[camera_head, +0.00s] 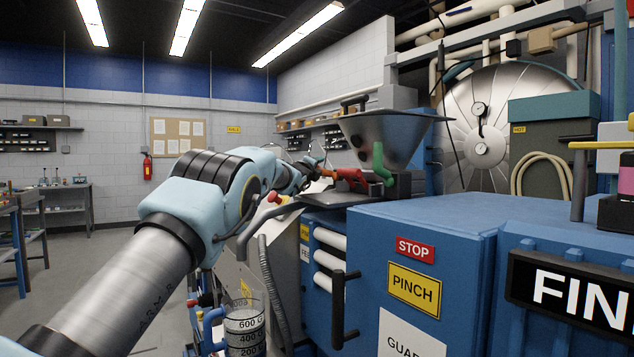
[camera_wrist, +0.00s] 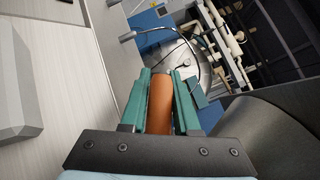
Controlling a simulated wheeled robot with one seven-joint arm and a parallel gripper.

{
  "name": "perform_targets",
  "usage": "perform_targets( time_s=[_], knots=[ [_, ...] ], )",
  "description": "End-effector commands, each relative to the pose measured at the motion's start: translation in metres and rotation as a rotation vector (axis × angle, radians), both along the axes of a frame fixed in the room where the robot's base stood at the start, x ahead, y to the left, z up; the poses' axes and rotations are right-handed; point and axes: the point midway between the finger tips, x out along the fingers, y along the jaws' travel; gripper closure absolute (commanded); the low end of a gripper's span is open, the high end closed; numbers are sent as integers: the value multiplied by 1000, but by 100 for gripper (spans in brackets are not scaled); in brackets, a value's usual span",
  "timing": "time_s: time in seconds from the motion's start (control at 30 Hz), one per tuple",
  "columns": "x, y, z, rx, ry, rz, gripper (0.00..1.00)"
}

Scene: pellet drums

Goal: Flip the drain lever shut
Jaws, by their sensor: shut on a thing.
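My gripper (camera_wrist: 162,78) is shut on an orange cylindrical handle (camera_wrist: 160,104), which I take to be the grip of the drain lever. Its teal fingers lie on either side of the handle in the wrist view. In the head view my arm reaches from the lower left to a red fitting (camera_head: 347,175) below the metal hopper (camera_head: 388,140). A green curved pipe (camera_head: 380,162) stands beside that fitting. My gripper is small there, and the lever's pivot and exact angle cannot be made out.
A blue cabinet (camera_head: 440,230) with STOP and PINCH signs fills the right front, with a black handle (camera_head: 340,308) on its side. A clear graduated container (camera_head: 245,325) stands low beside my arm. The floor at left (camera_head: 95,275) is open.

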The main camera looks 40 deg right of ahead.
Motion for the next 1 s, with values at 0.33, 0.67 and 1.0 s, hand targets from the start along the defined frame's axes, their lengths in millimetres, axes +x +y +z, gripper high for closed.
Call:
perform_targets(
  time_s=[0.33, 0.67, 1.0],
  knots=[
    [-2, 0, 4, -3, -59, 1, 100],
    [-2, 0, 4, -4, -58, 1, 57],
    [-2, 0, 4, -4, -57, 1, 40]
  ],
)
